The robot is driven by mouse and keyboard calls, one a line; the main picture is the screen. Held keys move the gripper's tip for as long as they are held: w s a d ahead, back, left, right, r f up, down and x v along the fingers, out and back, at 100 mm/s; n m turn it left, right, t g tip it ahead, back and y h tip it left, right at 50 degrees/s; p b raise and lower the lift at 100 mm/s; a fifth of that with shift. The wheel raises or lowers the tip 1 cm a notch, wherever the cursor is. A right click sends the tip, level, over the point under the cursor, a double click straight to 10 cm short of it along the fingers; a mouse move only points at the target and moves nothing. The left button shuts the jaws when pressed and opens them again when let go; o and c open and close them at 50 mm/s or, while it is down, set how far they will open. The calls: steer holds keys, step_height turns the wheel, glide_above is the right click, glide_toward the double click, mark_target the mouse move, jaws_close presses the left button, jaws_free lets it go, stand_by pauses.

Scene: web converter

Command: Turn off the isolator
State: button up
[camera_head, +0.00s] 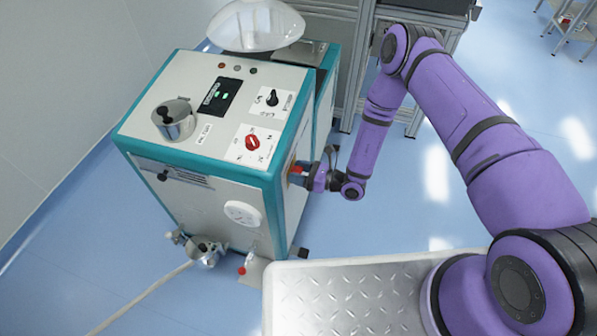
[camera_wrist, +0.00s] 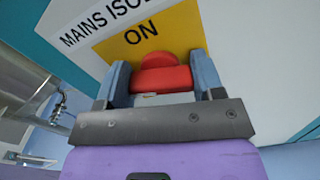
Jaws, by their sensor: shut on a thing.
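The isolator handle is a red knob (camera_wrist: 162,76) on a yellow plate (camera_wrist: 150,38) in the wrist view. The plate reads "ON" and the white label above it reads "MAINS ISO...", the rest cut off. My gripper (camera_wrist: 165,82) has one grey-blue finger on each side of the red knob and is shut on it. In the head view the red knob (camera_head: 297,170) shows small on the right side of the teal and white machine (camera_head: 225,200), partly hidden by my gripper (camera_head: 310,176). The exact angle of the knob is hard to tell.
The machine's top has another red rotary knob (camera_head: 252,142), a black knob (camera_head: 272,98), a display (camera_head: 221,97) and a metal lid (camera_head: 174,120). A grey frame (camera_head: 350,70) stands behind. Blue floor (camera_head: 400,210) is free to the right of the machine.

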steer(key=shift+n, duration=1.6)
steer(key=o, duration=0.9)
steer(key=v, duration=1.1)
steer(key=shift+r, duration=0.1)
